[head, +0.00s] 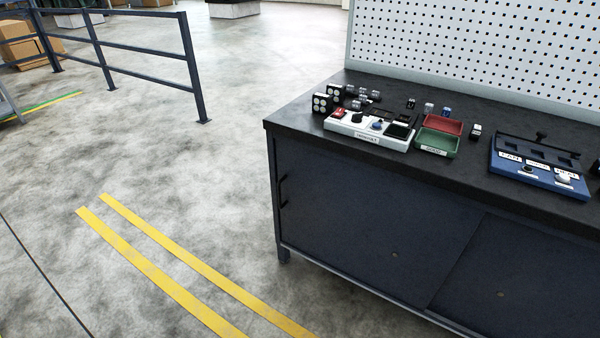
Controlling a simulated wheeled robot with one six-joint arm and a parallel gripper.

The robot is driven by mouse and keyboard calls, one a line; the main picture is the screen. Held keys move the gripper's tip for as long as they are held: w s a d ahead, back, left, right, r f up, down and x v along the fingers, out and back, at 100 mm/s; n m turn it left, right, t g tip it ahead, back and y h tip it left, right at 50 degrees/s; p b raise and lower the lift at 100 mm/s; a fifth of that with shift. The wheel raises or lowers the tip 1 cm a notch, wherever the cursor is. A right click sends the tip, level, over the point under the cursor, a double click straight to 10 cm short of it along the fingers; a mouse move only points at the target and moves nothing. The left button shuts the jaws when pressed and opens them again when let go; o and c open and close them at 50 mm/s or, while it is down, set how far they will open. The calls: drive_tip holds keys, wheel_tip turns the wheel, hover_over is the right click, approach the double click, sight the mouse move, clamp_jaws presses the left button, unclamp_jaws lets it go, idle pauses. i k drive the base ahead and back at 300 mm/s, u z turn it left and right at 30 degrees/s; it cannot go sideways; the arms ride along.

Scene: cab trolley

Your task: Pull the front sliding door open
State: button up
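A dark workbench cabinet (277,222) stands at the right, with two dark sliding doors under its black top. The left door (350,220) covers the left part of the front and carries a black upright bar handle (283,191) near its left edge. The right door (520,285) runs out of the picture at the right. A slanting seam separates the two doors, and no open gap shows. A small round fitting (394,254) sits low on the left door, and a similar one (500,294) is on the right door. My gripper is not in view.
On the bench top are a white control panel (352,134), a red tray (443,126), a green tray (437,145), a blue panel (540,176) and several small switches. A white pegboard (480,45) rises behind. A dark railing (140,50) stands far left. Floor with yellow stripes (175,268) is clear.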

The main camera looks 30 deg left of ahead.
sight(400, 239)
drive_tip(key=i, duration=0.45)
drive_tip(key=u, duration=3.05)
drive_tip(key=i, duration=1.65)
drive_tip(key=z, duration=2.95)
